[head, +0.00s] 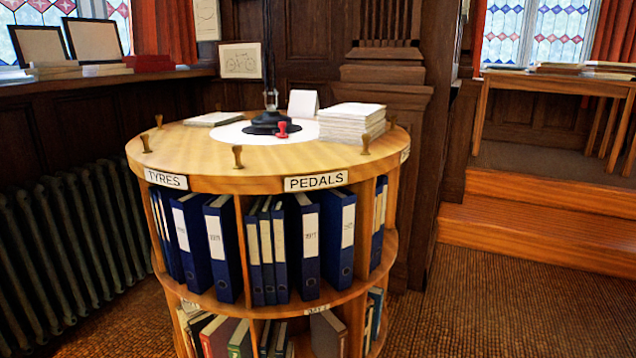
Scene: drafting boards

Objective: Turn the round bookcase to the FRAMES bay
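The round bookcase (255,184) stands upright at the centre of the head view. Its top tier shows a TYRES label (166,179) on the left and a PEDALS label (316,181) near the front, slightly right. Another label (405,154) at the right edge is too oblique to read. No FRAMES label can be read from here; the far side is hidden. Blue binders (305,245) fill the upper bays, and mixed books (220,335) fill the lower ones. Several small wooden pegs (238,156) stand around the top's rim.
A radiator (70,235) is close on the left. Wooden steps (540,215) rise at the right; the carpet (490,300) before them is clear.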

